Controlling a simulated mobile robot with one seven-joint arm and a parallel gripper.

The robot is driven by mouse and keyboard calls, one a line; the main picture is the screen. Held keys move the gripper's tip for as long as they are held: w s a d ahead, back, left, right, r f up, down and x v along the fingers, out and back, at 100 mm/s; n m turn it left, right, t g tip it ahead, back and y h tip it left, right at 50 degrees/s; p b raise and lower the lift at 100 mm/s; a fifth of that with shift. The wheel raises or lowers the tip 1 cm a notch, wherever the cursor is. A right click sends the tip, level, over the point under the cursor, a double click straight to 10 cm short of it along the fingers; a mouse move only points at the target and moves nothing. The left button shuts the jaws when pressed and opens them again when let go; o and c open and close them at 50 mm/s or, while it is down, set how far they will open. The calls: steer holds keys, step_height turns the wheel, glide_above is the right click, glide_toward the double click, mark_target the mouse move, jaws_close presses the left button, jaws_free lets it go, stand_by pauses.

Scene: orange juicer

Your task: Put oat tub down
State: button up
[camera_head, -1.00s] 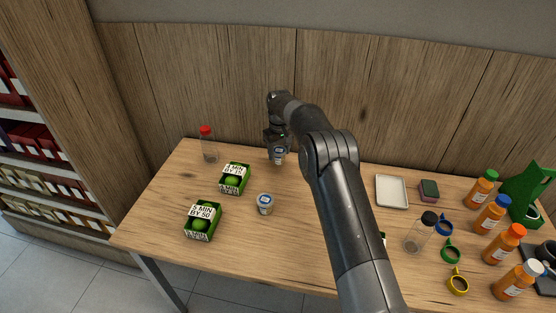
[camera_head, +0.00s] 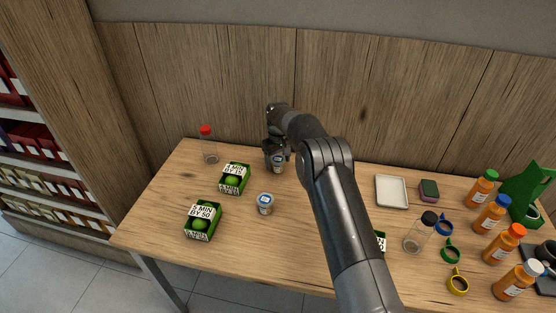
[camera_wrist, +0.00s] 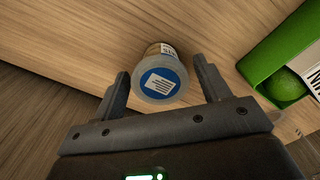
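A small tub with a blue-and-white round lid label (camera_head: 278,166) stands near the back edge of the table, just under my gripper (camera_head: 277,150). I take it to be the oat tub, but its label cannot be read. In the wrist view the tub (camera_wrist: 160,80) sits between the fingertips of my gripper (camera_wrist: 163,85). A gap shows on each side of the lid, so the fingers are open and apart from it. A similar second tub (camera_head: 265,203) stands nearer the front; its label is also too small to read.
Two green boxes (camera_head: 235,179) (camera_head: 202,221) stand left of the tubs. A red-capped jar (camera_head: 208,145) is at the back left. A white tray (camera_head: 391,191), a dark-capped jar (camera_head: 420,233) and several orange bottles (camera_head: 490,214) are at right.

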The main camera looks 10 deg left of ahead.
mark_target(278, 159)
steer(key=shift+o, duration=0.6)
steer(key=shift+r, duration=0.15)
step_height(278, 159, up, 12)
steer(key=s+d+r+m+t, duration=0.1)
steer(key=s+d+r+m, duration=0.1)
steer(key=s+d+r, duration=0.75)
steer(key=s+d+r+m+t, duration=0.2)
steer(key=s+d+r, duration=0.4)
steer(key=d+r, duration=0.6)
steer(key=s+d+r+m+t, duration=0.1)
steer(key=s+d+r, duration=0.15)
steer(key=s, duration=0.45)
steer(key=s+d+r+m, duration=0.1)
steer(key=s+d+r, duration=0.15)
steer(key=s, duration=0.45)
steer(key=s+d+f+m, duration=0.1)
steer(key=s+d+f, duration=0.2)
steer(key=s, duration=0.5)
steer(key=s+d+f+m+t, duration=0.1)
steer(key=s+d+f+m, duration=0.1)
steer(key=s, duration=0.7)
step_height(278, 159, down, 2)
steer(key=shift+s+d+f+t, duration=0.15)
steer(key=shift+s+d+t, duration=0.15)
steer(key=shift+d, duration=0.45)
